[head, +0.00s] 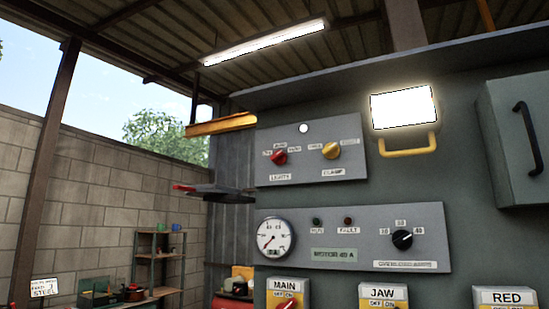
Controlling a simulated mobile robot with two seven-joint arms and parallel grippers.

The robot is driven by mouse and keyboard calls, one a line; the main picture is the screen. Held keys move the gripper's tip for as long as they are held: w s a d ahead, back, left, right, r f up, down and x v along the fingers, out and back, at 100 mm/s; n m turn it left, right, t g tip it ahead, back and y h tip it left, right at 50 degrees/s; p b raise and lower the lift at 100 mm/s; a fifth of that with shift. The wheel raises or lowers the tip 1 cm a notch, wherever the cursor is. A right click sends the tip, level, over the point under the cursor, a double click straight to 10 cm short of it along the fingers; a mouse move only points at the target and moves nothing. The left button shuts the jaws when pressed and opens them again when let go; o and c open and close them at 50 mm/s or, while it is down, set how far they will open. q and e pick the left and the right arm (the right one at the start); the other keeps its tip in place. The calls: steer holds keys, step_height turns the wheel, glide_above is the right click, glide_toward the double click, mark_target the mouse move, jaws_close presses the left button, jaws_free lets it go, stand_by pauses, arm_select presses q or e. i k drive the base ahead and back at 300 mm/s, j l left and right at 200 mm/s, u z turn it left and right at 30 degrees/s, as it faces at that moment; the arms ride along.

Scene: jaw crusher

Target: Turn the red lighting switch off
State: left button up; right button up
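The red lighting switch (279,157) is a round red knob on the upper grey plate (262,173) of the control cabinet. A label that seems to read "LIGHTS" sits under it. Small position labels around it are too blurred to read surely, and I cannot tell its setting. A yellow knob (331,150) with its own labels is to its right. The ceiling tube light (265,43) and the square lamp (403,107) on the cabinet are both lit. Neither of my grippers is visible in the head view.
A lower plate holds a round gauge (275,237) and a black knob (402,239). A grey box with a black handle (528,138) juts out at right. A dark red-tipped object (215,190) stands left.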

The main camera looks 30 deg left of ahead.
mark_target(279, 157)
steer(key=i+j+z, duration=0.15)
steer(key=j, duration=1)
steer(key=i+j+z, duration=0.2)
steer(key=j, duration=0.95)
steer(key=i+j+z, duration=0.15)
steer(key=j, duration=1.05)
steer(key=k+l, duration=0.05)
